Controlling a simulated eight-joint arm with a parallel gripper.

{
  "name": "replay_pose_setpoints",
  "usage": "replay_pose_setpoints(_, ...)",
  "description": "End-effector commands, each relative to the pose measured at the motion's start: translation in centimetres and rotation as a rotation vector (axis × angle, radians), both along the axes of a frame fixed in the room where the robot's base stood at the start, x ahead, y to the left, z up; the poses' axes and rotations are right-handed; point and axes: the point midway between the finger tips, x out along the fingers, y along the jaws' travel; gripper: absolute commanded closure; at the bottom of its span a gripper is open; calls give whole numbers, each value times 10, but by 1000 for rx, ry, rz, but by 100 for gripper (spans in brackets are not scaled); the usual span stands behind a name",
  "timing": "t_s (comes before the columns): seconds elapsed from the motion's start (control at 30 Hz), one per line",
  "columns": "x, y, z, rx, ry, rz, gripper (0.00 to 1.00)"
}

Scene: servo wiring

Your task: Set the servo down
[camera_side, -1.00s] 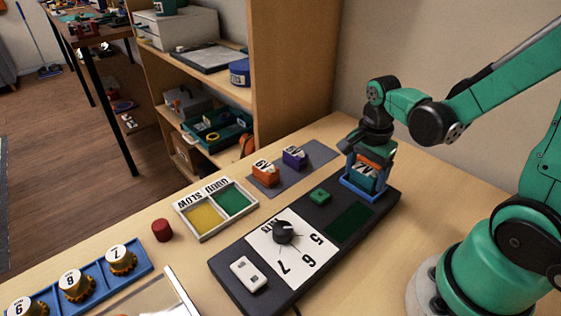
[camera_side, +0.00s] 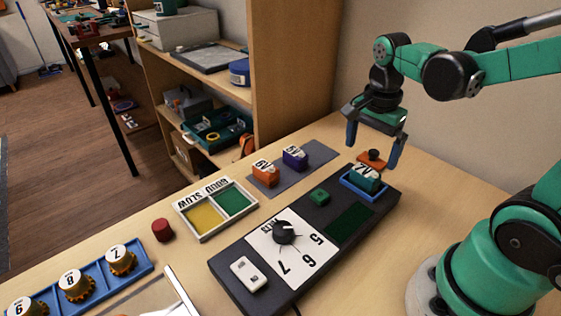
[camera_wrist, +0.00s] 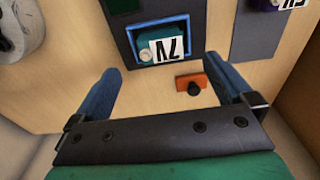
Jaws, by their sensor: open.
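The teal servo (camera_side: 365,179) with a white voltage label sits in the blue cradle (camera_side: 352,188) at the far end of the dark tester board. In the wrist view the servo (camera_wrist: 147,45) lies inside the rim of the cradle (camera_wrist: 187,22). My gripper (camera_side: 372,156) is open and empty above the cradle, its two blue fingers apart and clear of the servo. The wrist view shows the fingers (camera_wrist: 162,68) spread wide. An orange piece with a black knob (camera_side: 373,160) rests on the table just beyond the cradle.
The tester board has a dial (camera_side: 284,232), a green button (camera_side: 319,196) and a white switch (camera_side: 248,274). Orange (camera_side: 265,174) and purple (camera_side: 294,158) servos stand on a grey mat. A yellow-and-green tray (camera_side: 216,210), red cylinder (camera_side: 162,230) and blue gear rack (camera_side: 98,281) are leftward.

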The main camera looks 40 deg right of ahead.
Motion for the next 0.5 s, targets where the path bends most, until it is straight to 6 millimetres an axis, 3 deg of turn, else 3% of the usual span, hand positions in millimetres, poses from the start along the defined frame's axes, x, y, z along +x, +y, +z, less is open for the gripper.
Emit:
replay_pose_setpoints(0.3, 1, 2, 46, 0, 0, 1, 0)
replay_pose_setpoints(0.5, 1, 5, 56, -3, -11, 35, 0)
